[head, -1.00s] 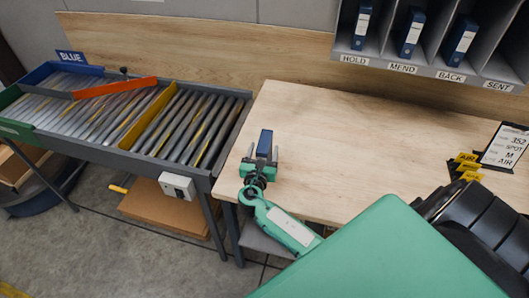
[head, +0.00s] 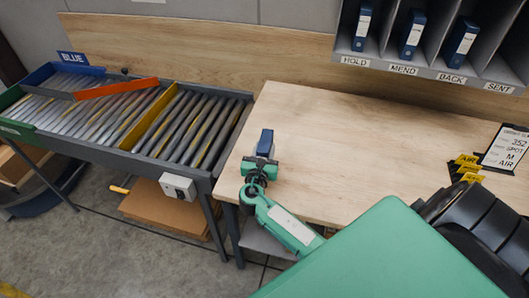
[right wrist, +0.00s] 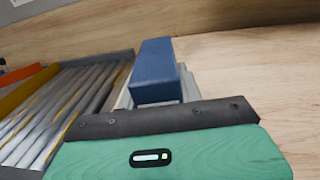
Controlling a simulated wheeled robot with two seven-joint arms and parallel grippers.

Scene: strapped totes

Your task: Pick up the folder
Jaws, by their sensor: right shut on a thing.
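A dark blue folder (head: 266,141) stands at the left end of the wooden table, near the edge beside the roller conveyor. My right gripper (head: 262,158) is at the folder's near side and shut on it. In the right wrist view the blue folder (right wrist: 156,72) rises just beyond the green gripper body, with grey finger parts beside its lower end; the fingertips are largely hidden. Whether the folder touches the table cannot be told. My left gripper is not in view.
A roller conveyor (head: 190,125) with yellow and orange bars lies left of the table. A grey rack (head: 425,75) with blue folders in labelled slots hangs at the back right. Yellow tags (head: 466,167) and a label board (head: 505,149) lie right. The table's middle (head: 350,150) is clear.

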